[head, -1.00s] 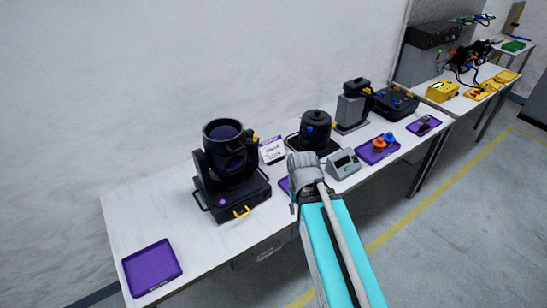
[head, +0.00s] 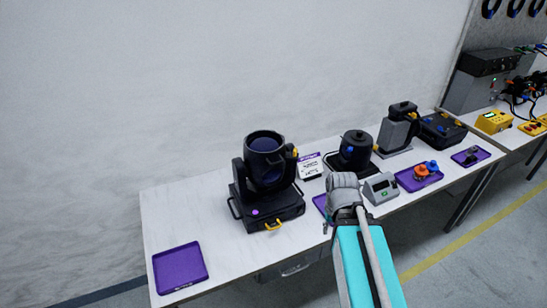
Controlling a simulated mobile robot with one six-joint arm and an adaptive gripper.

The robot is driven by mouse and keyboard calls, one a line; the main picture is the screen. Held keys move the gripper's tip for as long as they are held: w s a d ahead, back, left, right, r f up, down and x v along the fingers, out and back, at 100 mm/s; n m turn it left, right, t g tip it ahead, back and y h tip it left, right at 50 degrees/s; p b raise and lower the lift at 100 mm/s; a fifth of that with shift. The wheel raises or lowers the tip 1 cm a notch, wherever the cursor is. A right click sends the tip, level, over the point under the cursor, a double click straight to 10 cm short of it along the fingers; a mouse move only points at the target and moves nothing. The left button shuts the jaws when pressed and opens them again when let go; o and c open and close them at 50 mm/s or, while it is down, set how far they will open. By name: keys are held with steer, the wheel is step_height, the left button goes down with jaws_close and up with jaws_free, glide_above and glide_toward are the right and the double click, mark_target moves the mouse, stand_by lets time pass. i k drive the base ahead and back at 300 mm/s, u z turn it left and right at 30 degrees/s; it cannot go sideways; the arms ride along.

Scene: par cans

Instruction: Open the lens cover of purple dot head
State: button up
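The purple dot head (head: 266,178) is a black moving-head lamp on the white table, left of the middle in the head view. Its base carries a small purple dot (head: 255,212) and a yellow handle (head: 273,225). The barrel points up and its round dark top faces me; I cannot tell which part is the lens cover. A yellow piece (head: 295,153) sits on the barrel's right side. My arm reaches in from the bottom right, apart from the lamp and to its right. My gripper (head: 329,226) is mostly hidden behind my wrist, so its fingers cannot be read.
A purple tray (head: 180,268) lies empty at the table's left end. A black round device (head: 355,152), a grey display box (head: 381,188) and a purple tray with knobs (head: 419,179) stand to the right.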

mark_target(261, 147)
steer(key=z, duration=0.1)
steer(key=k, duration=1.25)
steer(key=u, duration=0.4)
steer(key=i, duration=1)
steer(key=z, duration=0.05)
